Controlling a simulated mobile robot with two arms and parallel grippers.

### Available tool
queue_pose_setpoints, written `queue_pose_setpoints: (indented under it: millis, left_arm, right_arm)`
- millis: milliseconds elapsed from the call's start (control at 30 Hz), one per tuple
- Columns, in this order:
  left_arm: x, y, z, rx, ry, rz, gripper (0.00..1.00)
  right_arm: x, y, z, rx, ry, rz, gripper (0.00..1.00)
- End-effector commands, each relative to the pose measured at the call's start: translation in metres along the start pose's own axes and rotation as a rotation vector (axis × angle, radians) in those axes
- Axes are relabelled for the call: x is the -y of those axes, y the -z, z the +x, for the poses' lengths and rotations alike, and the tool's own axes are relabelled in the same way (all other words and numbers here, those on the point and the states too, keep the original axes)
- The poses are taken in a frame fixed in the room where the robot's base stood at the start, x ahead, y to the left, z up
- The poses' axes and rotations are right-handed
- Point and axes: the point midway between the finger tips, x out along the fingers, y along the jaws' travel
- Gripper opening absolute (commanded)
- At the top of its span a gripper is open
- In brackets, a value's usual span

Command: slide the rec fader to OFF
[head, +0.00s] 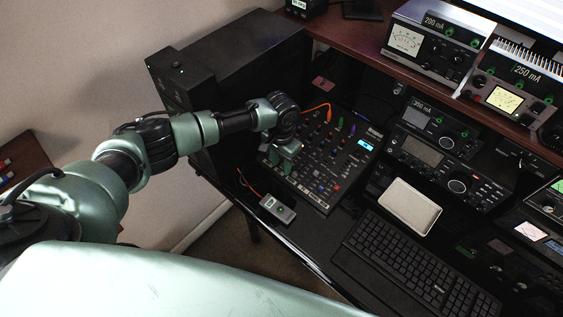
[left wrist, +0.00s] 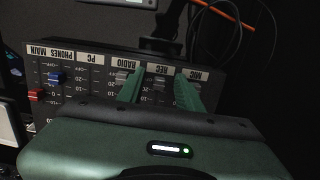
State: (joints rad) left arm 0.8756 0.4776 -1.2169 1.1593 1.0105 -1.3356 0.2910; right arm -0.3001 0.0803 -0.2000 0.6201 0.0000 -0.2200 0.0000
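The mixer panel (head: 325,152) lies on the desk with its fader rows near my left gripper (head: 281,160). In the left wrist view, the panel's printed labels appear upside down, and the REC label (left wrist: 157,70) lies between RADIO and MIC. My left gripper (left wrist: 160,92) is open, with one green finger on each side of the REC column. A small grey cap, seemingly the rec fader (left wrist: 160,83), shows between the fingers, apart from both as far as I can tell. Its lower track is hidden by the gripper body. My right gripper is out of view.
Neighbouring fader caps stand close by, including a blue one (left wrist: 55,77) and a red one (left wrist: 36,96). An orange cable (head: 317,108) plugs into the mixer's far side. A small grey box (head: 277,209) and keyboard (head: 415,268) lie nearer. A black cabinet (head: 235,75) stands behind my arm.

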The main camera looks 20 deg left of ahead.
Motion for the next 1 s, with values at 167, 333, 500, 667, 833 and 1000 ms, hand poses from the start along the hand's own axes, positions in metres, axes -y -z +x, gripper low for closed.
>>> queue_pose_setpoints:
  millis: [167,333,500,667,833,1000]
  left_arm:
    - [0.000,0.001,-0.011,-0.004,-0.001,0.001,0.35]
    - [0.000,0.001,-0.040,-0.005,-0.001,0.000,0.35]
    - [0.000,0.000,-0.066,-0.003,-0.001,0.000,0.35]
    - [0.000,-0.001,-0.077,-0.001,-0.001,0.000,0.35]
    - [0.000,-0.001,-0.078,0.000,-0.001,-0.001,0.35]
    - [0.000,-0.001,-0.078,0.000,0.000,-0.001,0.35]
  right_arm:
    - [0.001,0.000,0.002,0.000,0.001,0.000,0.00]
    - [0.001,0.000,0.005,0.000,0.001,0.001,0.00]
    - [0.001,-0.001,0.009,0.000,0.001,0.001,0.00]
    - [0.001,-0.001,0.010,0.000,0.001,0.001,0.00]
    - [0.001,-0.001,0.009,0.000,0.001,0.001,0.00]
    - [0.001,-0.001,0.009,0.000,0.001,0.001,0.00]
